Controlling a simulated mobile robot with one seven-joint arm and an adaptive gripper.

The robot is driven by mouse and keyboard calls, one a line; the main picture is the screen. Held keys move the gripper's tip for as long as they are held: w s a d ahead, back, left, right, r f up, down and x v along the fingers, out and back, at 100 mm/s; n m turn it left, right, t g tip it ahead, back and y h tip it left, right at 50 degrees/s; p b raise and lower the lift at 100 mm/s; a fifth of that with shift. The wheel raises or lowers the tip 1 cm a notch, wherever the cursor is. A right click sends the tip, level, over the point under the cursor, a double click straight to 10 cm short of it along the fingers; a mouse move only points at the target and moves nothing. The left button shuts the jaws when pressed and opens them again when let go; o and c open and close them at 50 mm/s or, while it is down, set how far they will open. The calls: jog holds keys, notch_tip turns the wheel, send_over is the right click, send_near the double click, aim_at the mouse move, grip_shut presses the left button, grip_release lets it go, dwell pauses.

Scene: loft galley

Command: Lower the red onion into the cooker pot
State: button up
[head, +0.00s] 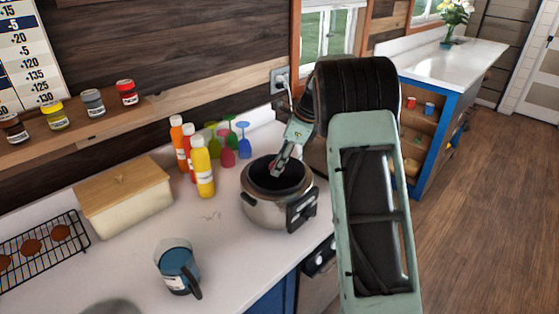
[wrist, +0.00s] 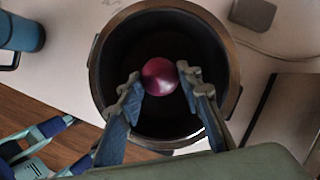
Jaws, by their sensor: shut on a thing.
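The red onion (wrist: 160,76) is round and purple-red, held between the two fingertips of my gripper (wrist: 160,82) in the wrist view. My gripper (head: 279,166) is shut on it and points down over the cooker pot (head: 266,208). In the wrist view the onion shows inside the round mouth of the pot (wrist: 232,75), with dark interior around it. In the head view my fingers reach the pot's opening, and the onion is mostly hidden there. I cannot tell how deep it sits.
Sauce bottles (head: 203,172) and coloured glasses (head: 227,157) stand left of the pot. A blue mug (head: 176,268) stands at the front, and a bread box (head: 125,205) lies further left. A wall socket (head: 280,79) is behind. Counter between mug and pot is clear.

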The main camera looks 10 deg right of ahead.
jog(key=shift+f+b, duration=0.9)
jog(key=shift+f, duration=1.45)
jog(key=shift+f+b, duration=1.15)
jog(key=shift+f, duration=1.4)
jog(key=o, duration=1.2)
